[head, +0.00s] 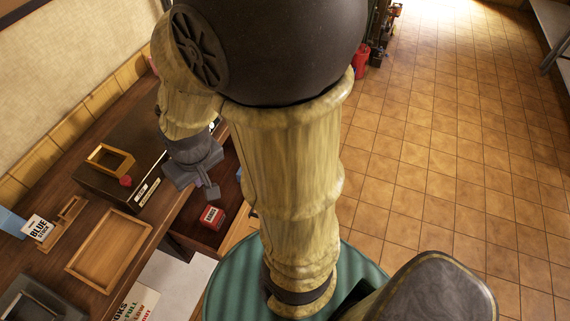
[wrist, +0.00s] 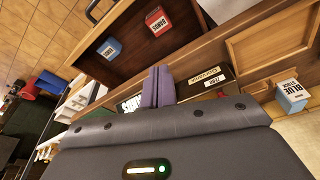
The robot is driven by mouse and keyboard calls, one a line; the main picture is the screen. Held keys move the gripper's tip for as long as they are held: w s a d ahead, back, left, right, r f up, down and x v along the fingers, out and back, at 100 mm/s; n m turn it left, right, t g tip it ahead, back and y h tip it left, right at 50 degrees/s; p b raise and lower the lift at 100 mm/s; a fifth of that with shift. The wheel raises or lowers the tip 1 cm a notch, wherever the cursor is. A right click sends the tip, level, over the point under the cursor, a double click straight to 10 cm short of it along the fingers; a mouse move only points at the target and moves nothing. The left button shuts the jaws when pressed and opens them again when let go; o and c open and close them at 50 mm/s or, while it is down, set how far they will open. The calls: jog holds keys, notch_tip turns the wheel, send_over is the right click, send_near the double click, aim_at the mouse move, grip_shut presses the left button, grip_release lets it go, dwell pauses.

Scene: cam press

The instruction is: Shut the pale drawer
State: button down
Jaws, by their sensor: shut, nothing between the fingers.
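The pale drawer (head: 238,232) stands open below the worktop, partly hidden by my arm in the head view. The wrist view also shows the open drawer (wrist: 185,48), with its dark inside and pale edge. A red block (head: 212,217) lies in it, and the wrist view shows this red block (wrist: 157,21) with a blue block (wrist: 109,48). A dark handle (wrist: 93,12) shows at the drawer's outer end. My gripper (head: 212,192) is shut and empty, near the worktop edge and drawer opening. Its fingers (wrist: 157,80) are together; I cannot tell whether they touch anything.
On the worktop are a wooden tray (head: 76,262), a dark box (head: 97,187) with a small wooden frame (head: 110,153), and a blue-labelled block (head: 38,229). Open tiled floor (head: 450,170) lies to the right.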

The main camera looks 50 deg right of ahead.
jog(key=s+d+f+m+t+y, duration=0.1)
jog(key=d+f+m, duration=0.4)
jog(key=d+m, duration=0.5)
jog(key=s+d+f+m+t+y+b, duration=0.1)
jog(key=s+d+f+m+t, duration=0.2)
jog(key=d+m, duration=0.7)
jog(key=s+d+f+m+t+y+b, duration=0.1)
jog(key=s+d+f+m, duration=0.4)
jog(key=d+f+m, duration=0.4)
jog(key=d+m, duration=0.2)
jog(key=shift+m+t, duration=0.3)
jog(key=shift+t, duration=0.1)
jog(key=shift+f+y, duration=0.2)
jog(key=shift+y, duration=0.1)
jog(key=w+r+x, duration=0.1)
jog(key=r+x, duration=0.1)
jog(key=x, duration=1)
jog(key=shift+w+a+f+b, duration=0.25)
jog(key=shift+w+a+b, duration=0.1)
jog(key=shift+w, duration=0.25)
